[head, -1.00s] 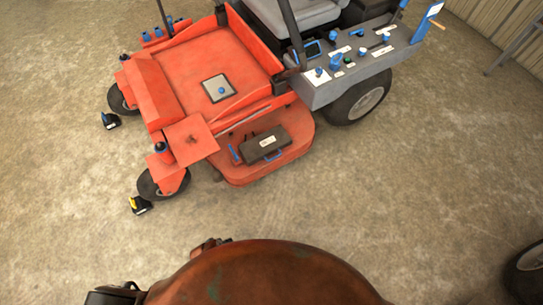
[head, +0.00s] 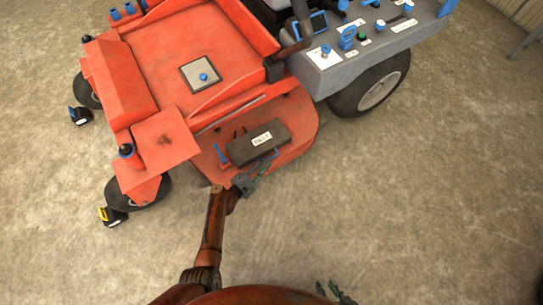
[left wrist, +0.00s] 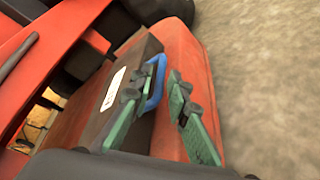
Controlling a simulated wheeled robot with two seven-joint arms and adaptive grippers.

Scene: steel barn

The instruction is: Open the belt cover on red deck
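The belt cover (head: 258,142) is a dark, shut box with a white label on the red deck (head: 300,118); it also shows in the left wrist view (left wrist: 112,110). A blue handle (left wrist: 156,82) is on its near side. My left gripper (head: 257,175) is at the cover's near edge. In the left wrist view its green fingers (left wrist: 160,108) are apart, with the blue handle between or just beyond them; contact cannot be told.
A blue lever (head: 221,155) stands left of the cover. A red front platform (head: 163,140) and a caster wheel (head: 140,190) lie to the left. A grey control panel (head: 375,40) and a large wheel (head: 378,88) are at the right. The concrete floor in front is clear.

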